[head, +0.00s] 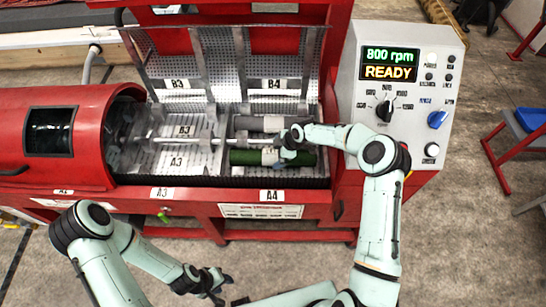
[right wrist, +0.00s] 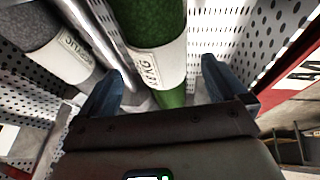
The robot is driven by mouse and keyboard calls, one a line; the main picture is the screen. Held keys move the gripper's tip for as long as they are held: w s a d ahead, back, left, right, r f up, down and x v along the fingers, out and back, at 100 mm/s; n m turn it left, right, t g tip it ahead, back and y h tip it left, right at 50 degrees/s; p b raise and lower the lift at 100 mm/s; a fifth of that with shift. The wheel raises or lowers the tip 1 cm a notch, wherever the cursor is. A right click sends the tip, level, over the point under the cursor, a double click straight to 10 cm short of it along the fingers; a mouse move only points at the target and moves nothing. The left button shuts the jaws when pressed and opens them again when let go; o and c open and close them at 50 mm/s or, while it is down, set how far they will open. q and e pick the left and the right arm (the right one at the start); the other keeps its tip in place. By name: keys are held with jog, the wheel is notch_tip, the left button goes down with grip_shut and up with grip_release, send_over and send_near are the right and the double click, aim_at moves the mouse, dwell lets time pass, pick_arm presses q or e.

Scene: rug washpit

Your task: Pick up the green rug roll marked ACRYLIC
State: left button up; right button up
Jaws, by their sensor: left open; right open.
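The green rug roll (head: 243,157) lies in the front right compartment of the red machine's perforated tray, with a pale label band around its middle. In the right wrist view the green roll (right wrist: 158,22) runs lengthwise between the open fingers; the lettering on its white label (right wrist: 155,68) is only partly readable. My right gripper (head: 285,148) is open over the roll's middle and hides part of it. I cannot tell whether the fingers touch it. My left gripper (head: 222,284) is open and empty, low in front of the machine.
A grey roll (head: 247,123) lies behind the green one, beyond a metal rod (head: 190,141); it also shows in the right wrist view (right wrist: 30,22). Raised perforated lids (head: 277,62) stand behind. A control panel (head: 395,95) reading READY is at right. The left compartment holds no roll.

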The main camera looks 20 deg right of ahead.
aim_at(276, 154)
jog(key=x, duration=0.2)
jog(key=p+x, duration=0.1)
jog(key=x, duration=0.2)
jog(key=shift+d, duration=0.25)
pick_arm(q)
jog(key=shift+w+r, duration=0.75)
pick_arm(e)
jog(key=shift+s, duration=0.1)
jog(key=shift+c, duration=1.2)
jog(key=c, duration=1.1)
jog(key=shift+c, duration=0.9)
jog(key=shift+r, duration=0.1)
